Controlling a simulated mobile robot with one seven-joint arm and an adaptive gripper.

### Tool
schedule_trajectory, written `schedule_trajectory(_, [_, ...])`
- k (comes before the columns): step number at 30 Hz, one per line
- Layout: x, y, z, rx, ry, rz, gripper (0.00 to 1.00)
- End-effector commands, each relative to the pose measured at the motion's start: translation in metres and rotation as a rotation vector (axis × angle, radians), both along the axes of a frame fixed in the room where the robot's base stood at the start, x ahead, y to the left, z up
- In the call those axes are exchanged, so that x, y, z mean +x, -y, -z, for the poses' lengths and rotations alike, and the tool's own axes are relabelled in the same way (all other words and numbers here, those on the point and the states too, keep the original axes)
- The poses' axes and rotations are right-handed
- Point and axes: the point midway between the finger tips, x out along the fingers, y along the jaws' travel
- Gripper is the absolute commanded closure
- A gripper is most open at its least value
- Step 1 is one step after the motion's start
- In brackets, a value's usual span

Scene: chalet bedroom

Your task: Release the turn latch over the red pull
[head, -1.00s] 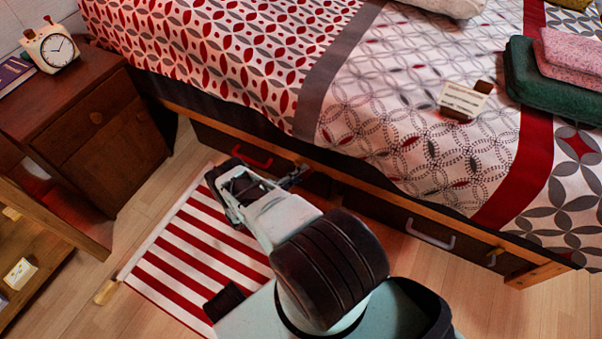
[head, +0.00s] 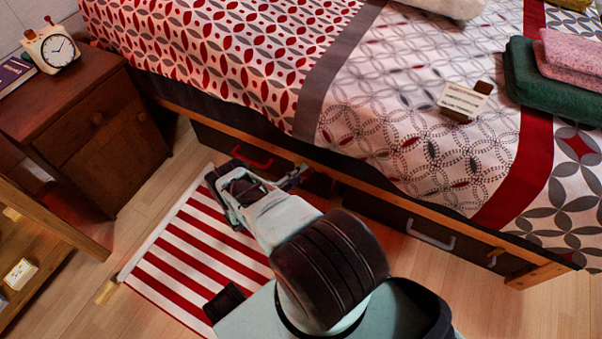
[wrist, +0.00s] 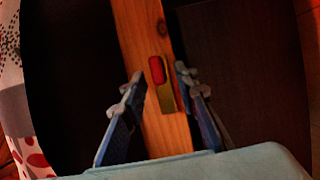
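The turn latch, with a red part (wrist: 157,71) and a brass-coloured part (wrist: 167,98), is on the wooden bed rail in the wrist view. It lies roughly along the rail, near the edge by the dark drawer front. My gripper (wrist: 160,74) is open, one finger on each side of the latch's red end. The left finger shows a gap to it; the right is very close, and I cannot tell whether it touches. In the head view, my gripper (head: 296,177) is at the rail and hides the latch. The red pull (head: 252,160) is on the dark drawer left of it.
Another drawer with a grey pull (head: 430,236) and a brownish latch (head: 495,256) is to the right. A nightstand (head: 115,150) stands left of the bed. A striped rug (head: 185,250) lies below my arm. Floor at lower right is clear.

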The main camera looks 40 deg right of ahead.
Motion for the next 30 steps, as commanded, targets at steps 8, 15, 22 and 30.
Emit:
schedule_trajectory(8, [0.001, -0.044, 0.0, 0.0, 0.0, -0.005, 0.72])
schedule_trajectory(15, [0.001, -0.066, -0.001, 0.001, 0.0, -0.005, 0.72])
schedule_trajectory(22, [0.0, -0.073, -0.001, 0.002, 0.002, -0.001, 0.72])
schedule_trajectory(30, [0.0, -0.073, 0.0, 0.002, 0.002, -0.001, 0.72])
